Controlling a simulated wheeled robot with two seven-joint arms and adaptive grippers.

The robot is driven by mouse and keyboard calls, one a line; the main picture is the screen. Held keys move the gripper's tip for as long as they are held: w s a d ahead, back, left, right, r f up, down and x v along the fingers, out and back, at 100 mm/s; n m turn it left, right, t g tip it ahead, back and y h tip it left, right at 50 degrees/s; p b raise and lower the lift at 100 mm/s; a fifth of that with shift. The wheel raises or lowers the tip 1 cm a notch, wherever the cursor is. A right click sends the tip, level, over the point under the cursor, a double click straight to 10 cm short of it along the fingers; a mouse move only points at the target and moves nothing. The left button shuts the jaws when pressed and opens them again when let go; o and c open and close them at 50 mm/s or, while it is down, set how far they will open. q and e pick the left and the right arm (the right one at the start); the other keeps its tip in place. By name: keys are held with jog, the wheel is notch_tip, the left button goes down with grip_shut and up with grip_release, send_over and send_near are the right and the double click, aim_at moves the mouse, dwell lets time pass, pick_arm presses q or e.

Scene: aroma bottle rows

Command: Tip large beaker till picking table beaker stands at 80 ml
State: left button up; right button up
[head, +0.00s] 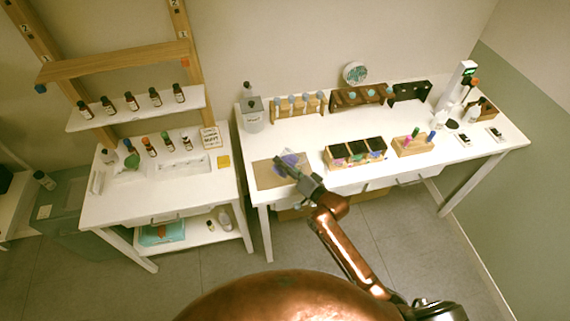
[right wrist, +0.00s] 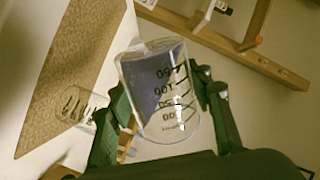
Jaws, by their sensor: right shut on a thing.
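My right gripper (head: 284,166) is over the left end of the right-hand table, above a brown mat (head: 268,180). In the right wrist view the gripper (right wrist: 160,105) is shut on the large beaker (right wrist: 160,92), a clear glass with black graduation marks. Bluish-purple liquid shows inside it; the beaker looks tilted in that view. A smaller clear beaker (right wrist: 78,106) with dark marks shows to its left, near the mat's edge in the picture. I cannot read its level, and I cannot tell whether liquid is flowing. My left gripper is not in view.
A wooden box with dark compartments (head: 340,164) stands right of the mat, then a small wooden rack (head: 413,148). Bottle racks (head: 298,112) and a grey-white container (head: 252,122) line the back. The left-hand table (head: 150,205) carries bottles. The table middle is clear.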

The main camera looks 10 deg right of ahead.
jog(key=shift+p, duration=0.4)
dwell(0.6)
jog(key=shift+r+m+y+p, duration=0.4)
jog(key=shift+m+p, duration=0.5)
jog(key=shift+p, duration=1.05)
dwell(3.5)
dwell(1.4)
